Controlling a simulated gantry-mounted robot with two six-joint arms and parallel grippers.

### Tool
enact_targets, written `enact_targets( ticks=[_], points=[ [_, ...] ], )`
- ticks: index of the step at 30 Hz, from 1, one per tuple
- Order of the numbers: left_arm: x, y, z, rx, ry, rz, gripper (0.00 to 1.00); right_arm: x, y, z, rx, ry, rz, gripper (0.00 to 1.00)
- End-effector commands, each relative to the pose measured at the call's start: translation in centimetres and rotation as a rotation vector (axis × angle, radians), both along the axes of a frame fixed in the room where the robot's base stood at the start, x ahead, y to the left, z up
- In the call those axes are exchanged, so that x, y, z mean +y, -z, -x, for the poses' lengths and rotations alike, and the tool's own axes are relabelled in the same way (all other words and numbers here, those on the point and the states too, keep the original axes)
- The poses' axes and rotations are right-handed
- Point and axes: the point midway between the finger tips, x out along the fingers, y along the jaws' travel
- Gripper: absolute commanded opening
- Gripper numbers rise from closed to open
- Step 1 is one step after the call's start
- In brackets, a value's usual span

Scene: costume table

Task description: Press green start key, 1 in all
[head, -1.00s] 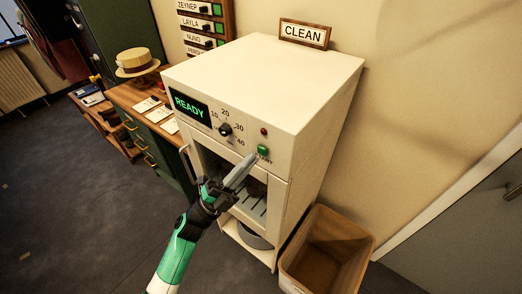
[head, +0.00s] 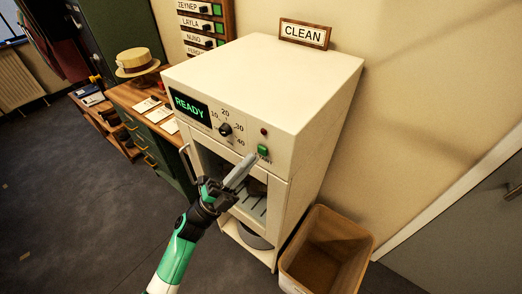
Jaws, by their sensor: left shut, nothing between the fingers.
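The green start key (head: 263,149) is a small square button on the upper right of the front of a cream cabinet machine (head: 262,84). The machine's display (head: 190,106) reads READY in green. My left gripper (head: 251,159) is shut and empty, its fingertips just left of and slightly below the key. I cannot tell whether the tips touch the panel; a small gap to the key shows. My right gripper is not in view.
A dial (head: 225,130) and a dark red lamp (head: 264,131) sit on the same panel. An open bin (head: 326,250) stands at the lower right. A desk with a straw hat (head: 138,62) is at the left.

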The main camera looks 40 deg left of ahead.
Motion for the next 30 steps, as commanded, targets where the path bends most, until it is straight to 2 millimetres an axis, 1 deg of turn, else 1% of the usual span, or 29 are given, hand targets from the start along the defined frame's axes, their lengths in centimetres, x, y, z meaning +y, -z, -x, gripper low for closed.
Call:
enact_targets(
  ticks=[5, 13, 30],
  points=[
    [0.0, 0.0, -0.1, 0.0, 0.0, 0.0, 0.0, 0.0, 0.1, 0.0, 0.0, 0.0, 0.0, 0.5],
    [0.0, 0.0, -0.9, 0.0, 0.001, 0.0, 0.0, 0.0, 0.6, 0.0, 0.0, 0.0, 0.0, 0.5],
    [0.1, 0.0, -1.1, 0.0, 0.0, 0.0, 0.0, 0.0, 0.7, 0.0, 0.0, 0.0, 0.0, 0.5]
  ],
)
